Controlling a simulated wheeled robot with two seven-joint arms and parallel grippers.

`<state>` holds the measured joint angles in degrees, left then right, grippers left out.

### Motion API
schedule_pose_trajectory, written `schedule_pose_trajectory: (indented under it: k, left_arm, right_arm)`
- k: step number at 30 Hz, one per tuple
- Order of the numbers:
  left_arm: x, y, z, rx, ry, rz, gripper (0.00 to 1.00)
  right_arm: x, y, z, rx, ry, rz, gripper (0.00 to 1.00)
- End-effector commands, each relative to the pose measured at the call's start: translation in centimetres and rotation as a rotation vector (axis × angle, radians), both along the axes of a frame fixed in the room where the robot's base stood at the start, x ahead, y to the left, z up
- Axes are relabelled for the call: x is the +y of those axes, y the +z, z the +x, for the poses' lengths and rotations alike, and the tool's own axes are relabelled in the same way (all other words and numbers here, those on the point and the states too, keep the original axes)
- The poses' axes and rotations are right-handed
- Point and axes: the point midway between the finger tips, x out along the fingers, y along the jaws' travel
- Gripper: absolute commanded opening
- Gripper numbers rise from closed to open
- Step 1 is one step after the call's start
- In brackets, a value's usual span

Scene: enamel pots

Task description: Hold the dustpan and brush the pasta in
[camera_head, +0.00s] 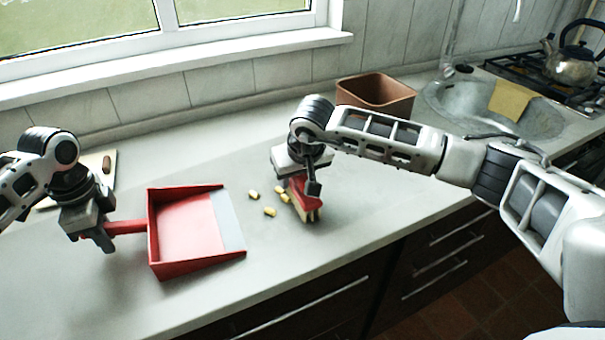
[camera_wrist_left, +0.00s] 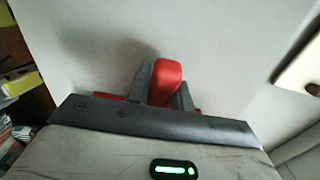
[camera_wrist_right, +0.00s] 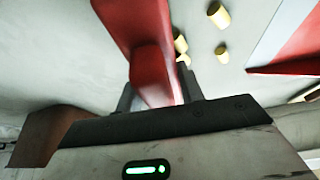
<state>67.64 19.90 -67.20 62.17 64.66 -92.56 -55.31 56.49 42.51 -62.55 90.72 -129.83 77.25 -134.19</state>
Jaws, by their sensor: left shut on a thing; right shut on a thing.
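A red dustpan (camera_head: 190,226) with a grey front lip lies on the counter, its open side facing right. My left gripper (camera_head: 101,236) is shut on its handle, which also shows in the left wrist view (camera_wrist_left: 166,80). My right gripper (camera_head: 306,184) is shut on a red brush (camera_head: 305,196) with pale bristles, seen in the right wrist view (camera_wrist_right: 142,45). The bristles are at or just above the counter; I cannot tell which. Several yellow pasta pieces (camera_head: 270,211) lie between dustpan and brush, some close to the bristles. They also show in the right wrist view (camera_wrist_right: 221,54).
A brown square container (camera_head: 376,92) stands at the back, near the sink (camera_head: 490,108) with a yellow cloth (camera_head: 510,100). A board (camera_head: 100,160) lies behind my left gripper. The counter's front edge runs close to the dustpan and brush.

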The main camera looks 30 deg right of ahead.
Motion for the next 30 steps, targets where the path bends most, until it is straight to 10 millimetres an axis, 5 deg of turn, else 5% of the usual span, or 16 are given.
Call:
schedule_pose_trajectory:
  k: [30]
  left_arm:
    - [0.0,0.0,0.0,0.000,0.000,0.000,0.02]
  right_arm:
    - [7.3,0.0,0.2,0.000,0.001,0.001,0.15]
